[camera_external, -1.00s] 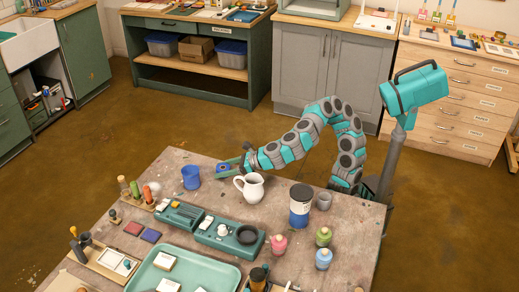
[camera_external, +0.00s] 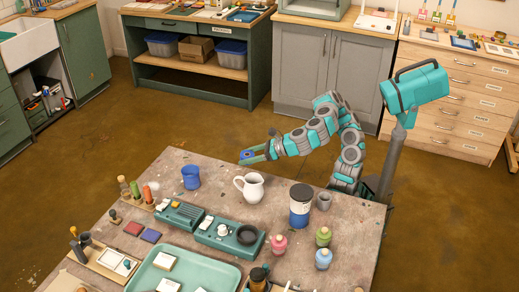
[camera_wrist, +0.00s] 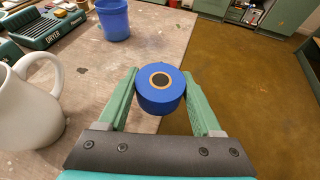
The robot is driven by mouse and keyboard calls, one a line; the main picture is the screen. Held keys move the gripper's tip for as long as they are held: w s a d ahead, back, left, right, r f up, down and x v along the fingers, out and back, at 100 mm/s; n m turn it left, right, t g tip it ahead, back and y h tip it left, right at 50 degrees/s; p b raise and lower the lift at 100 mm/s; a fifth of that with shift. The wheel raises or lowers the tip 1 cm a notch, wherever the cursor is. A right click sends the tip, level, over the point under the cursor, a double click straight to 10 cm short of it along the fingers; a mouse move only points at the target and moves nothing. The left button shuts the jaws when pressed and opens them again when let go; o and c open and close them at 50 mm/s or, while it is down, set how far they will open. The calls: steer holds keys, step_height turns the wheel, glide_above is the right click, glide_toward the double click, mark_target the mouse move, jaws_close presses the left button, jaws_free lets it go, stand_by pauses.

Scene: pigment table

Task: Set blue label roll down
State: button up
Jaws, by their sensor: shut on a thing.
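My gripper (camera_wrist: 160,97) is shut on the blue label roll (camera_wrist: 160,100), a short blue cylinder with a tan ring and dark core on its top face. The roll is upright between the two green fingers. In the external view the roll (camera_external: 246,154) and my gripper (camera_external: 252,155) are near the table's far edge, above and behind the white pitcher. In the wrist view the roll overlaps the table's edge, with floor to its right. I cannot tell its exact height over the table (camera_external: 215,168).
A white pitcher (camera_external: 250,187) stands close to my gripper, and a blue cup (camera_external: 191,177) stands further left. A green dryer (camera_external: 181,215) and a blue-and-white canister (camera_external: 300,205) are also on the table. Bare tabletop shows between the cup and the pitcher.

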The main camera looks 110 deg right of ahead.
steer(key=s, duration=0.6)
steer(key=shift+s+a+r+p, duration=0.2)
steer(key=shift+a+r+p, duration=0.1)
steer(key=shift+a+p, duration=0.15)
